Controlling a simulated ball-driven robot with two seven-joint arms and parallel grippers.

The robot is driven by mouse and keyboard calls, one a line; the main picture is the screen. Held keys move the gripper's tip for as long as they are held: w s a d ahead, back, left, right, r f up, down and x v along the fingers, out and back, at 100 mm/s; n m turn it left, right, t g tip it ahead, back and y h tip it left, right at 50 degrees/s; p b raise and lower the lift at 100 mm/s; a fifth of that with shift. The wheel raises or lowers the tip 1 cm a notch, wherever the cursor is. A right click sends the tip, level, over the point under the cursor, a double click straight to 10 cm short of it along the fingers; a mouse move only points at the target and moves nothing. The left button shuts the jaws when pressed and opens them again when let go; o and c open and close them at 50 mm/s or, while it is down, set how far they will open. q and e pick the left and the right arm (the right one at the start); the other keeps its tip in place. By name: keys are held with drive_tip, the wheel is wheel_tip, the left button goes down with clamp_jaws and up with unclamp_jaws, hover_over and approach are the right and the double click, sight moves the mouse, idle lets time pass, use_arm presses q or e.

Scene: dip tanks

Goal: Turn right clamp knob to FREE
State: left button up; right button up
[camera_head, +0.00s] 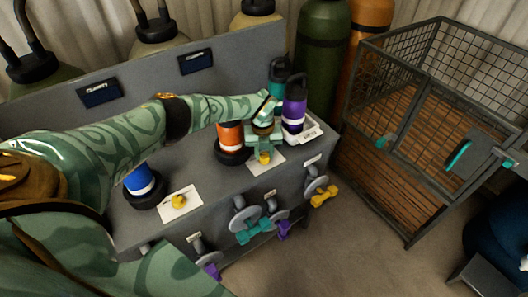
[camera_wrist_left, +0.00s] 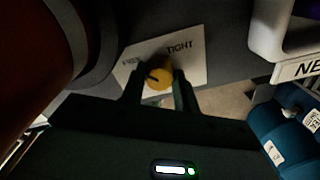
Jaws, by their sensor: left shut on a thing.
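The right clamp knob is a small yellow knob (camera_head: 265,158) on a white plate (camera_head: 270,168) at the front of the grey bench, before the orange bottle. My left gripper (camera_head: 264,148) reaches down to it from behind. In the left wrist view the knob (camera_wrist_left: 158,80) sits between the two dark fingertips (camera_wrist_left: 158,88), which are shut on it. The plate reads FREE at the left and TIGHT at the right. A dark mark shows on the knob's left part; its exact pointing is hard to tell. My right gripper is not in view.
A second yellow knob (camera_head: 179,202) sits on a plate by the blue bottle (camera_head: 139,180). The orange bottle (camera_head: 229,136) and purple bottle (camera_head: 294,103) stand close to my left gripper. Coloured valve handles stick out below the bench's front. A wire cage (camera_head: 408,237) stands to the right.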

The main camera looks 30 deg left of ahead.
sight(263, 154)
use_arm(q)
drive_tip(key=shift+w+r, duration=0.1)
drive_tip(key=shift+r, duration=0.05)
drive_tip(key=o, duration=1)
drive_tip(key=r+p, duration=0.1)
drive_tip(key=r, duration=0.4)
drive_tip(key=r+p, duration=0.2)
drive_tip(key=r, duration=0.3)
drive_tip(key=r+p, duration=0.2)
drive_tip(key=r, duration=0.4)
drive_tip(key=shift+a+r, duration=0.1)
drive_tip(key=shift+a, duration=0.15)
